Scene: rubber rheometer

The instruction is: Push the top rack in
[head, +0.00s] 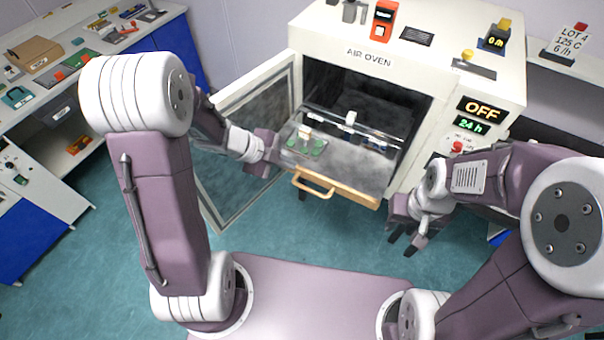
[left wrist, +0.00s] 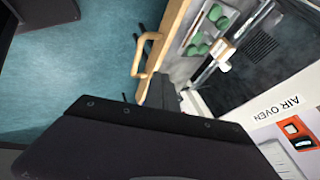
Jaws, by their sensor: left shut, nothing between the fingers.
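The top rack (head: 362,172) is slid partly out of the air oven (head: 455,92). A wooden bar (head: 345,190) with a loop handle (head: 313,190) runs along its front; the handle also shows in the left wrist view (left wrist: 141,55). A small tray with green discs (head: 305,145) sits on the rack's left part, and the discs show in the left wrist view (left wrist: 205,35). My left gripper (head: 277,160) is shut and empty at the rack's front left corner, close to the bar; I cannot tell whether it touches. My right gripper (head: 403,245) is open and empty, right of the rack's front.
The glass oven door (head: 240,150) stands open on the left. The oven's control panel (head: 467,115) shows OFF and 24 h. A cluttered bench (head: 60,80) stands at the far left. The floor before the oven is clear.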

